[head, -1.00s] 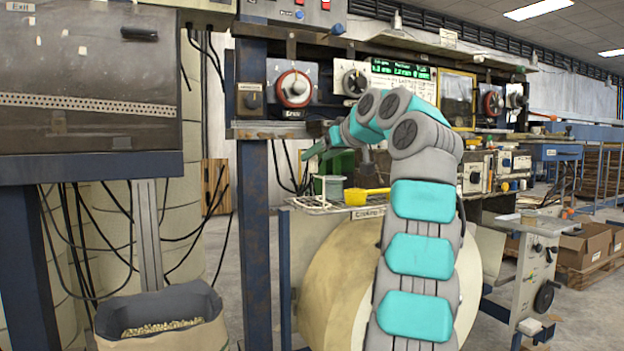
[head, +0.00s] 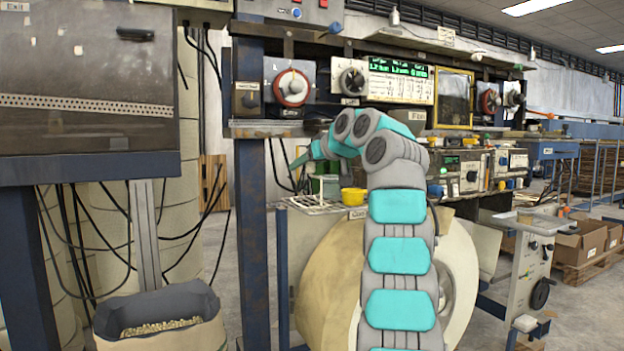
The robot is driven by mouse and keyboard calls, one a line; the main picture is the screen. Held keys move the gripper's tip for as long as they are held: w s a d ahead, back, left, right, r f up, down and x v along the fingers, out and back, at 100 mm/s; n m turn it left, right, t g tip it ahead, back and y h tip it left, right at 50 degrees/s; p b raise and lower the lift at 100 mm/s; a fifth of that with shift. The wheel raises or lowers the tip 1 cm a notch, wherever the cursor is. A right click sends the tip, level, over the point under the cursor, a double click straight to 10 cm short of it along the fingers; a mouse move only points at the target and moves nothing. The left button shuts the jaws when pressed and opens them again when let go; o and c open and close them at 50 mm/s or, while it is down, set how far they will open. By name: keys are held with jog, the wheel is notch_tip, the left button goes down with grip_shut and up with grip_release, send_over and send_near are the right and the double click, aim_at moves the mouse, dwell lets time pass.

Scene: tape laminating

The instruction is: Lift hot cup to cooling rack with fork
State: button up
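A white wire rack (head: 302,203) with a label at its front edge, apparently the cooling rack, stands left of my arm. A small yellow cup (head: 353,197) sits at the rack's right side; my arm hides what lies to its right. A pale green-grey cup-like vessel (head: 325,188) shows at the back of the rack, partly under my wrist. I cannot make out a fork, nor which vessel is the hot cup. My gripper (head: 303,160) points left, above the rack; its teal tip shows, but its opening and anything in it are not clear.
A blue post (head: 255,230) stands close left of the rack. A shelf edge (head: 285,130) and panel with dials run above my gripper. A large pale roll (head: 335,275) is below the rack. An open bin (head: 160,315) stands at lower left.

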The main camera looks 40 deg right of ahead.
grip_shut()
jog(key=shift+r, duration=0.15)
dwell(0.4)
